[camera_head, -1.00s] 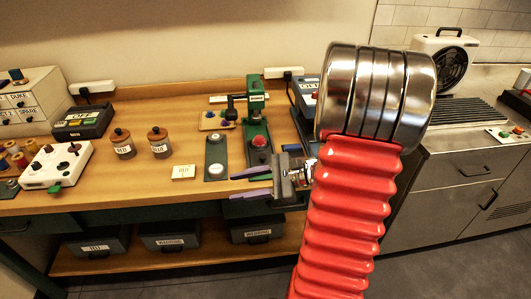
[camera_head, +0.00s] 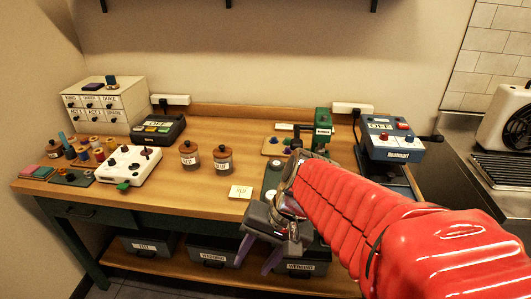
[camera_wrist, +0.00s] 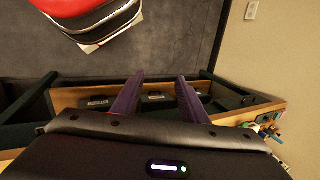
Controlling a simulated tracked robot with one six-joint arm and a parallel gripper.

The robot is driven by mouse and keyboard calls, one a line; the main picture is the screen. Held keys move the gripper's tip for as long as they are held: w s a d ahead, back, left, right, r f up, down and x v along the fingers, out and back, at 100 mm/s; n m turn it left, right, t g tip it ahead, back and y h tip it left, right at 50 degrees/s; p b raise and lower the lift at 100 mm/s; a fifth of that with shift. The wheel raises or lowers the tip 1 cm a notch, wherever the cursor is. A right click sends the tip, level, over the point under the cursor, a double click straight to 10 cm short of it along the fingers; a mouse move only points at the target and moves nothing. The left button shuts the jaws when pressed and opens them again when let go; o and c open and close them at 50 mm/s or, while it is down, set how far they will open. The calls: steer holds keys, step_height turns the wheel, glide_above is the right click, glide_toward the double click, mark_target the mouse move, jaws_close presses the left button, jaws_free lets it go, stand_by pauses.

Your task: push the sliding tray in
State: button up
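I cannot tell for certain which thing is the sliding tray. A dark green plate with a pale disc (camera_head: 272,180) lies on the table, left of the green hand press (camera_head: 322,130), and is partly covered by my arm. My gripper (camera_head: 256,262) hangs at the table's front edge, in front of the plate, with its purple fingers pointing down. In the wrist view, my gripper (camera_wrist: 156,78) has its two fingers apart with nothing between them. The front of the plate and the foot of the press are hidden behind my arm.
A white card (camera_head: 240,192), two lidded jars (camera_head: 222,160), a white control box (camera_head: 128,165) and a blue device (camera_head: 390,145) stand on the table. Labelled grey bins (camera_head: 148,245) sit on the shelf below. The tabletop behind the jars is clear.

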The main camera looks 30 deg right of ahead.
step_height(320, 180, up, 6)
steer(key=s+a+n+t+h, duration=0.1)
steer(key=n+t+h, duration=0.2)
steer(key=n, duration=0.4)
steer(key=shift+s+t+h, duration=0.3)
steer(key=shift+h, duration=0.1)
steer(key=shift+r, duration=0.1)
steer(key=shift+c, duration=1.1)
